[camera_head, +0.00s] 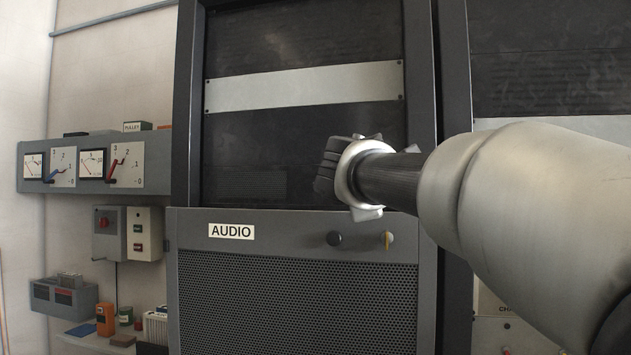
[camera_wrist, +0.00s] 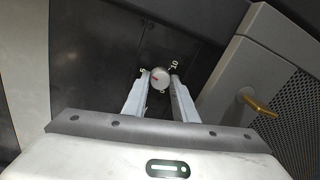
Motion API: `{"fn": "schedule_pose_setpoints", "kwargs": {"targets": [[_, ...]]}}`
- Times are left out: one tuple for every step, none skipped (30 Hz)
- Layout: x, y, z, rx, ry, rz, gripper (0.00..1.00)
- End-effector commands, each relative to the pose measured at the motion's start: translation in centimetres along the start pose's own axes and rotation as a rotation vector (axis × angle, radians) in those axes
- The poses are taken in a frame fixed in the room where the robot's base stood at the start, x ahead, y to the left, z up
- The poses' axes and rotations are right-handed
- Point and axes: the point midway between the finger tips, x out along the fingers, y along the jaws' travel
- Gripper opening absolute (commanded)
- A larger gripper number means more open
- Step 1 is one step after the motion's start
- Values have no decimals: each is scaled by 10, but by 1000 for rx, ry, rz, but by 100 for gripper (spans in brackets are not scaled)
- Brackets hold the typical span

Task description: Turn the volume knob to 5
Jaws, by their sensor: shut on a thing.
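My gripper (camera_wrist: 159,84) is shut on the knob, one finger on each side. In the head view my gripper (camera_head: 328,170) is at the dark upper panel, and my wrist hides the knob.
The lever also shows at right in the wrist view (camera_wrist: 258,105). A meter box (camera_head: 94,163) hangs on the left wall, clear of my arm.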

Motion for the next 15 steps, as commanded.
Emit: {"fn": "schedule_pose_setpoints", "kwargs": {"targets": [[0, 3, 0, -33, -1, 2, 3], [0, 3, 0, -52, -2, 2, 3], [0, 3, 0, -77, -4, 1, 3], [0, 3, 0, -94, -5, 1, 3], [0, 2, 0, -111, -6, 1, 3], [0, 2, 0, -129, -7, 1, 3], [0, 2, 0, -143, -7, 1, 3], [0, 2, 0, -154, -8, 0, 3], [0, 2, 0, -168, -9, 0, 3], [0, 2, 0, -178, -9, 0, 3], [0, 2, 0, -187, -10, 0, 3], [0, 2, 0, -197, -10, 0, 3], [0, 2, 0, -203, -11, 0, 3], [0, 2, 0, -209, -11, 1, 3], [0, 2, 0, -215, -12, 1, 3]]}}
